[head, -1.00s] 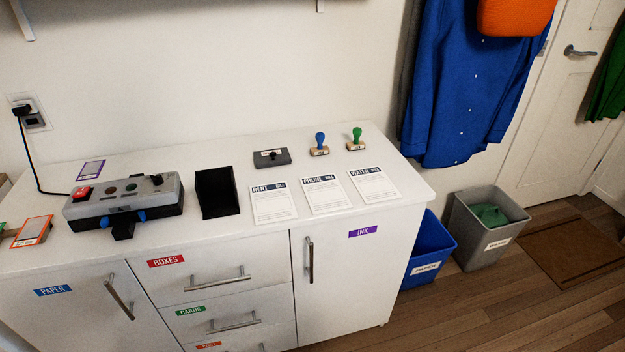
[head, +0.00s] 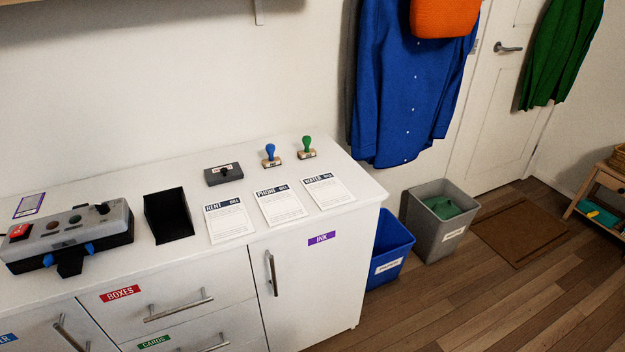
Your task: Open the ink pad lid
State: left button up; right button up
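The ink pad (head: 223,174) is a small dark grey flat box with a black knob and a white label on its lid. It sits on the white cabinet top (head: 340,172) near the wall, and its lid looks closed. A blue-handled stamp (head: 270,155) and a green-handled stamp (head: 307,148) stand upright to its right.
Rent (head: 229,222), phone (head: 281,206) and water (head: 328,191) bills lie in front of the pad and stamps. A black open holder (head: 168,215) and a grey machine (head: 70,236) stand to the left. Blue (head: 388,250) and grey (head: 440,222) bins stand on the floor right of the cabinet.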

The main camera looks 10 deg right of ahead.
aim_at(230, 171)
jog(key=i+l, duration=0.2)
jog(key=l, duration=0.15)
jog(key=i+l, duration=0.2)
jog(key=l, duration=0.15)
jog(key=i+l, duration=0.2)
jog(key=l, duration=0.15)
jog(key=l+u, duration=0.1)
jog(key=u, duration=0.25)
jog(key=i+l+u, duration=0.1)
jog(key=u, duration=0.25)
jog(key=l+u, duration=0.2)
jog(key=u, duration=0.15)
